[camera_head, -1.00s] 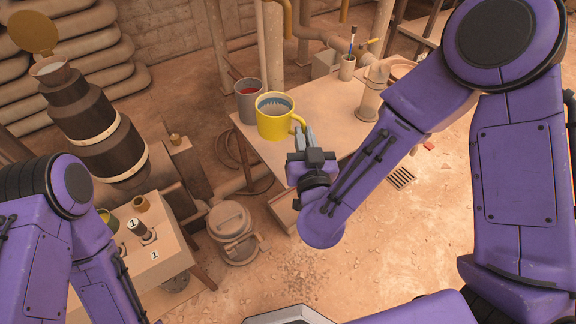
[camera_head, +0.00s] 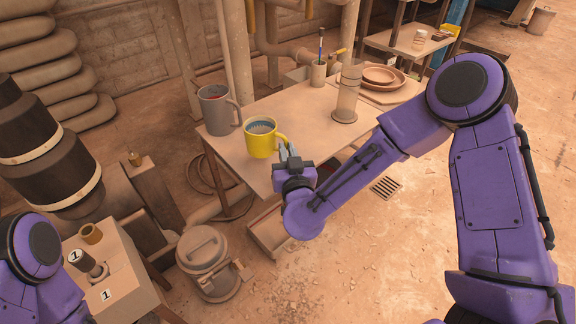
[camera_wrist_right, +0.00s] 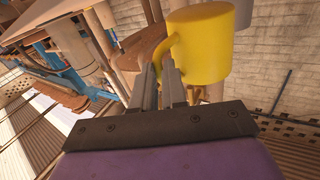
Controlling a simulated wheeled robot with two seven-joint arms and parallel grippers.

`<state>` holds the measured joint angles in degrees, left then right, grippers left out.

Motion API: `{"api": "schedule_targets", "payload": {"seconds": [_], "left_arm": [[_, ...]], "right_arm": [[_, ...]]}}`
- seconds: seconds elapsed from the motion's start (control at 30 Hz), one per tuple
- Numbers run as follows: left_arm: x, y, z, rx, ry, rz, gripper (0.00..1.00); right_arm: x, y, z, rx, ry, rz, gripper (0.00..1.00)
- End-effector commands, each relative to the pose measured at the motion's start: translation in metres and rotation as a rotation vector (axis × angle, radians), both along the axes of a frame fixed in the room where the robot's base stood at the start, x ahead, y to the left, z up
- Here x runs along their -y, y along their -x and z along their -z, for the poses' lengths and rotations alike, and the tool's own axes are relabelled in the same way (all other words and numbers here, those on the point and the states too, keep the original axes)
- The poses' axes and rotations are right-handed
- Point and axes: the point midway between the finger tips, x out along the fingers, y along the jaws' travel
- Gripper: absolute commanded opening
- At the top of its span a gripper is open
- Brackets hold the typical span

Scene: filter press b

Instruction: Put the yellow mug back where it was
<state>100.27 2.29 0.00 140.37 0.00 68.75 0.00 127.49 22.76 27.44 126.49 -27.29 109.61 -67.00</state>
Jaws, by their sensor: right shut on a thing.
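My right gripper is shut on the mug's handle. In the right wrist view the yellow mug (camera_wrist_right: 205,45) sits just past the fingertips (camera_wrist_right: 170,75), with the handle between them. I cannot tell whether the mug touches the table. My left gripper is out of view; only part of my left arm shows at the lower left.
A grey mug (camera_head: 217,110) with red inside stands left of the yellow mug. A jar (camera_head: 347,95), a brush cup (camera_head: 318,73) and stacked plates (camera_head: 380,76) stand farther back on the table (camera_head: 290,105). A lidded metal can (camera_head: 205,262) is on the floor in front.

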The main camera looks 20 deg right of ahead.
Motion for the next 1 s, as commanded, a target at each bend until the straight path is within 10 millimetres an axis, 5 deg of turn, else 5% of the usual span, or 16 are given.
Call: {"api": "schedule_targets", "payload": {"seconds": [0.27, 0.63, 0.7, 1.0], "left_arm": [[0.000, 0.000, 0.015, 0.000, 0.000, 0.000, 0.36], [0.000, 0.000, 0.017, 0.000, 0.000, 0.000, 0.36], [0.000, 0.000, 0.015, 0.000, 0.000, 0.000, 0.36], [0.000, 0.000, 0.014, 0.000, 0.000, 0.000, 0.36]], "right_arm": [[0.006, -0.007, 0.041, -0.002, 0.000, 0.001, 0.00], [0.006, -0.007, 0.045, 0.001, -0.001, 0.000, 0.00], [0.006, -0.007, 0.044, 0.000, -0.001, 0.001, 0.35], [0.006, -0.007, 0.042, 0.000, -0.001, 0.001, 0.38]]}}
